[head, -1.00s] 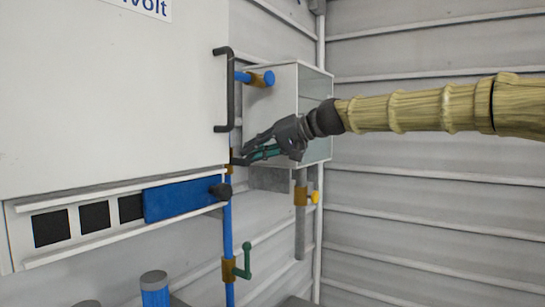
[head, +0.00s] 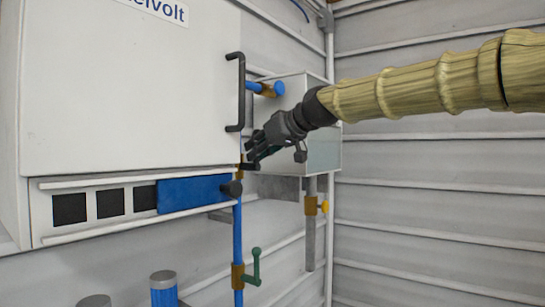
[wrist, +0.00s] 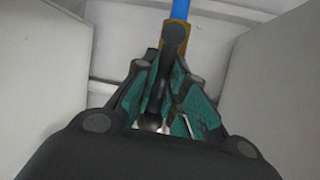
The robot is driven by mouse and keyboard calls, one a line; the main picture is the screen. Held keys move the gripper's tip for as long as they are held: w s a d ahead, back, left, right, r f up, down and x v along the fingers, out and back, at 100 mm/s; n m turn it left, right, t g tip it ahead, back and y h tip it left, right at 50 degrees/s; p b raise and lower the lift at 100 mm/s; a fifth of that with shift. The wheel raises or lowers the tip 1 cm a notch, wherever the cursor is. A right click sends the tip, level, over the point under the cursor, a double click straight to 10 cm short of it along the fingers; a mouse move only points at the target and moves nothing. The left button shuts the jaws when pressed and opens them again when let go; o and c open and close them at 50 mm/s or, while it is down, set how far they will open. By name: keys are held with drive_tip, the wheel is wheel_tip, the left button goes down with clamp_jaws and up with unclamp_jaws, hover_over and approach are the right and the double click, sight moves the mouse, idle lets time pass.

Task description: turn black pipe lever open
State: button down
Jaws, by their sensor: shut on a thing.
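The black pipe lever (head: 250,166) sits on a brass-coloured valve on the vertical blue pipe (head: 238,222), just beyond the cabinet's lower right corner. My gripper (head: 251,151) comes in from the right, with its fingers pointing down and left at the lever. In the wrist view, the lever (wrist: 174,40) runs down from the brass fitting (wrist: 174,28) between the green-padded fingers of my gripper (wrist: 168,80). The fingers are closed around it. Part of the lever is hidden by the fingers in the head view.
The white cabinet (head: 130,90) with a black handle (head: 240,92) stands close on the left. A grey box (head: 322,150) is behind my gripper. The right side is open.

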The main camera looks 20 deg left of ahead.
drive_tip(key=shift+s+r+t, duration=0.15)
drive_tip(key=shift+r+t, duration=0.15)
drive_tip(key=shift+r, duration=0.3)
drive_tip(key=shift+n, duration=0.3)
drive_tip(key=c, duration=1.6)
unclamp_jaws()
drive_tip(key=shift+o, duration=0.7)
drive_tip(key=shift+f, duration=0.1)
drive_tip(key=shift+a+f, duration=0.1)
drive_tip(key=shift+f, duration=0.1)
